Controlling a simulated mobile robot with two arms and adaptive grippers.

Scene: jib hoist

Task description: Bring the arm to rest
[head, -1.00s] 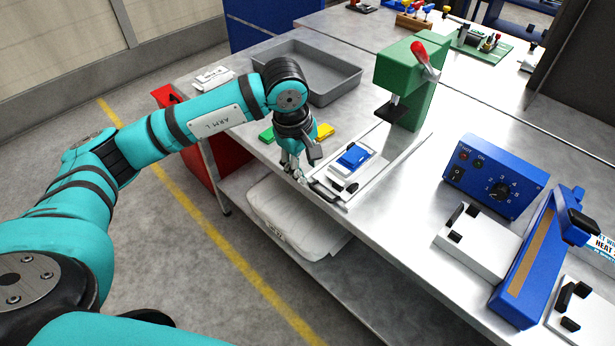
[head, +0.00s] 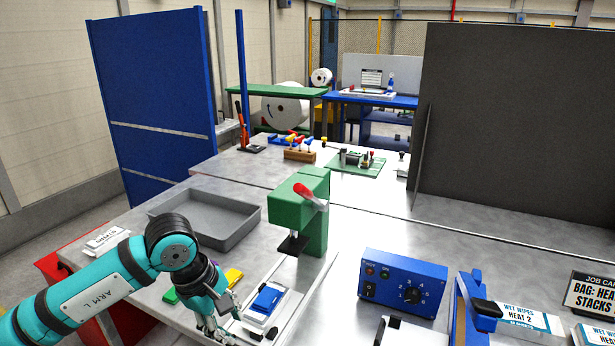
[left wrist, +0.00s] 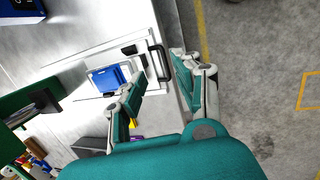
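My left arm (head: 90,298) reaches in from the left over the front edge of the bench. Its gripper (head: 228,328) is at the near end of a white sliding plate beside the green press (head: 312,225). In the left wrist view the two fingers (left wrist: 160,70) stand apart with nothing held between them. The plate's black handle (left wrist: 158,60) shows by the gap between the fingers; I cannot tell whether they touch it. A blue block (head: 267,299) sits in a white holder on the plate. My right gripper is not in view.
A grey tray (head: 205,218) stands behind the arm, and green and yellow pieces (head: 234,277) lie near the gripper. A blue control box (head: 403,283) and a blue sealer (head: 470,312) stand to the right. A red bin (head: 62,268) is at the left.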

